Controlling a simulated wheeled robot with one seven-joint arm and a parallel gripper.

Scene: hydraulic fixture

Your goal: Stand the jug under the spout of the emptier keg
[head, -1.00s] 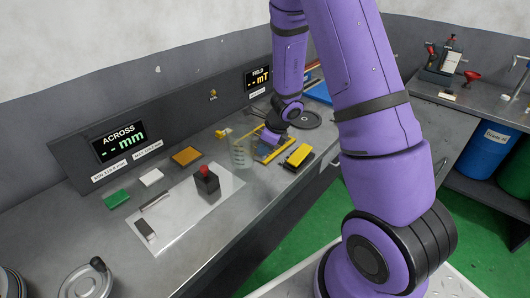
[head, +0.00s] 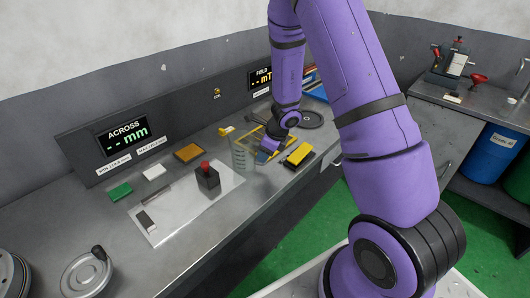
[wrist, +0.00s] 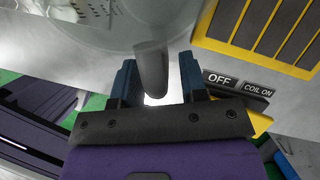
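A clear jug with graduation marks (head: 241,156) stands on the grey bench, right of the white sheet. In the wrist view the clear jug body (wrist: 120,22) fills the top, and its handle (wrist: 151,68) points down between my fingers. My gripper (head: 262,147) is low at the jug's right side. In the wrist view my gripper (wrist: 157,80) is open, one finger on each side of the handle, with gaps showing. I cannot make out fill levels.
A yellow-framed grille (wrist: 270,35) and OFF / COIL ON labels lie close right of the jug. A yellow-and-black block (head: 299,154) is nearby. A black box with a red knob (head: 207,177) stands on the sheet. A red-handled fixture (head: 452,65) stands on the right bench.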

